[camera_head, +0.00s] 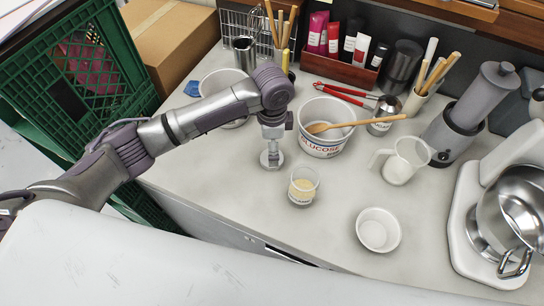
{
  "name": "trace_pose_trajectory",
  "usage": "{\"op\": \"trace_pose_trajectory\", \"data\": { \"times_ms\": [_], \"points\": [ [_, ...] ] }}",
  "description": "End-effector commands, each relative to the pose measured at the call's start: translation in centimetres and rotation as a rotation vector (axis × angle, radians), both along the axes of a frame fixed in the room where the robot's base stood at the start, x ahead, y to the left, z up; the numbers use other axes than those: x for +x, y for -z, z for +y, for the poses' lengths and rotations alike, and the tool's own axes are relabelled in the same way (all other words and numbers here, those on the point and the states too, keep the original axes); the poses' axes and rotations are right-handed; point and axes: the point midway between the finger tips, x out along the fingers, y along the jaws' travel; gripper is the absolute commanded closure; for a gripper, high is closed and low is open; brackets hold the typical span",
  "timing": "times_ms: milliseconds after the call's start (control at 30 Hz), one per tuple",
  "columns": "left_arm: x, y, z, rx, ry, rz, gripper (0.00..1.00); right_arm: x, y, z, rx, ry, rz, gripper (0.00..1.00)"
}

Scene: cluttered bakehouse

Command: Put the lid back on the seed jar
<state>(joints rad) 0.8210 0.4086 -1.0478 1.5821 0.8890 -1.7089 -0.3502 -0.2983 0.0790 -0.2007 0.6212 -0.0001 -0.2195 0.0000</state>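A small clear jar (303,187) with pale yellow contents stands upright and open-topped on the counter, at the middle of the head view; I take it to be the seed jar. My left gripper (271,149) points down just behind and left of it, apart from it. A small pale round disc (271,160), which looks like the lid, is right at the fingertips. The fingers are small and seen edge-on, so I cannot tell whether they grip it or whether it touches the counter. My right gripper is not in view.
A white glucose tub (322,145) with a wooden spoon (352,125) stands behind the jar. A white bowl (378,230) lies to the right, with a clear measuring jug (400,160) and mixer (508,215) beyond. Another tub (222,83) sits behind my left arm. Counter in front of the jar is clear.

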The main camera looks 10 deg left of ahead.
Motion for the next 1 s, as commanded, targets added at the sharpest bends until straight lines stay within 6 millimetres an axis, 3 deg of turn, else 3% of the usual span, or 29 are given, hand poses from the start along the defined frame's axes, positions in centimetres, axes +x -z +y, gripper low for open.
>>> {"op": "trace_pose_trajectory", "data": {
  "times_ms": [233,400,767,1000],
  "points": [
    [0.0,2.7,0.1,0.002,-0.001,0.005,0.03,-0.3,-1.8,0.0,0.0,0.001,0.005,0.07],
    [0.1,4.8,0.1,0.001,-0.001,0.001,0.03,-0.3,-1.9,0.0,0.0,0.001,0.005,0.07],
    [0.1,5.2,0.1,0.0,0.0,0.0,0.03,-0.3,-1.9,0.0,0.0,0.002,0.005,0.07],
    [0.1,5.1,0.1,0.0,0.0,0.0,0.39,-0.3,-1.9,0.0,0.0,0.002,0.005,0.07]
  ]
}}
